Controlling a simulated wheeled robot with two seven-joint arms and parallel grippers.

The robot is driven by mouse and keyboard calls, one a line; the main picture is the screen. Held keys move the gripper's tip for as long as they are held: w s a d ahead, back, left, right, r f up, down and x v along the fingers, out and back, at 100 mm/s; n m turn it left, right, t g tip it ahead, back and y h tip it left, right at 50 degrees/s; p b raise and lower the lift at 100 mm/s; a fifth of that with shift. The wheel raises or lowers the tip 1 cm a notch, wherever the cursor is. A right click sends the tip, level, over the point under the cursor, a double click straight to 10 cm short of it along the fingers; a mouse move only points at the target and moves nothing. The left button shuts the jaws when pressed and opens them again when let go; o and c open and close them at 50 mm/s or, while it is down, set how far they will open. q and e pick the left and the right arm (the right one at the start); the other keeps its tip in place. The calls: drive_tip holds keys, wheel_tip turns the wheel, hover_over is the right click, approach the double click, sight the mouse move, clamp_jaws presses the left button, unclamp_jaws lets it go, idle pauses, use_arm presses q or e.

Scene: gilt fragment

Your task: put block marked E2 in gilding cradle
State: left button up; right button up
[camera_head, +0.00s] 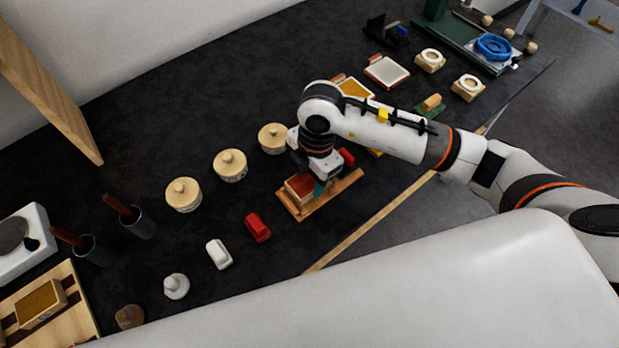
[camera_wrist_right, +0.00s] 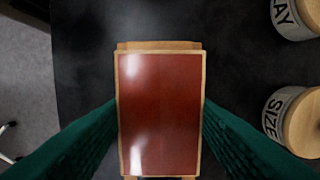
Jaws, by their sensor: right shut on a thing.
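A wooden block with a glossy red-brown top (camera_head: 299,187) is held in my right gripper (camera_head: 318,187). In the right wrist view the red-topped block (camera_wrist_right: 160,110) sits between the green fingers, which press its two long sides. No E2 mark is readable. The block is at a narrow wooden tray (camera_head: 346,184); I cannot tell if it touches it. A wooden frame with dark strips (camera_head: 84,309) at the lower left holds a gold-topped block (camera_head: 40,304). Which piece is the gilding cradle is not labelled in view. My left gripper is not in view.
Lidded jars (camera_head: 230,165) stand left of my right gripper. A red piece (camera_head: 257,227) and a white piece (camera_head: 218,254) lie nearer the front. Dark cups with brown-handled tools (camera_head: 137,222) stand between the jars and the wooden frame. My right arm crosses the table's right side.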

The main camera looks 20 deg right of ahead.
drive_tip(key=shift+f, duration=1.05)
drive_tip(key=o, duration=1.1)
drive_tip(key=shift+f, duration=0.1)
drive_tip(key=r, duration=0.4)
drive_tip(key=d+r+b, duration=0.1)
drive_tip(key=r, duration=0.7)
drive_tip(key=shift+w+d+r+b, duration=0.1)
drive_tip(key=shift+w+d+b, duration=0.1)
drive_tip(key=shift+b, duration=0.15)
